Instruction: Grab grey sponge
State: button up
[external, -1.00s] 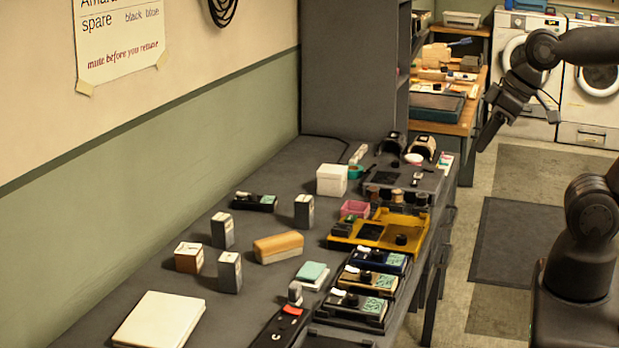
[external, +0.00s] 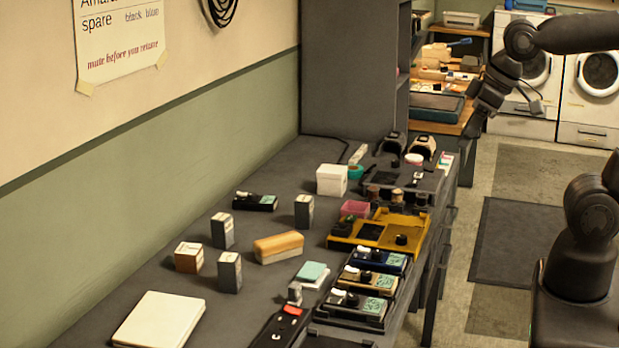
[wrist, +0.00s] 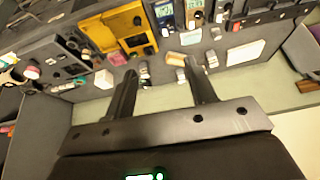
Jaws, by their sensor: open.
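I cannot make out a clear grey sponge. A tan-topped block with a pale underside (external: 278,247) lies mid-bench, and a small grey block (external: 295,293) stands beside a teal-topped pad (external: 312,272). Several upright grey boxes, such as one at the middle (external: 304,211), stand nearby. My gripper (external: 466,135) hangs in the air past the bench's far right edge, well away from these blocks. In the wrist view my gripper (wrist: 160,68) is open, with nothing between its two fingers; small bench objects show beyond them.
A white box (external: 332,180) stands farther back. A white slab (external: 159,320) lies in front. A tall grey cabinet (external: 347,70) rises behind. Bare bench remains along the wall.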

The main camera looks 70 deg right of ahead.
jog(key=w+a+g, duration=0.1)
jog(key=w+a, duration=0.3)
jog(key=w, duration=0.6)
jog(key=g, duration=0.4)
send_over(295, 284)
notch_tip(295, 284, down, 18)
jog(key=shift+a+f, duration=0.2)
jog(key=shift+a, duration=0.05)
notch_tip(295, 284, down, 5)
jog(key=shift+r, duration=0.1)
jog(key=shift+d+f, duration=0.15)
jog(key=shift+f, duration=1.3)
jog(key=shift+d+f, duration=0.1)
jog(key=shift+f, duration=1.3)
jog(key=shift+c, duration=0.5)
jog(key=c, duration=1)
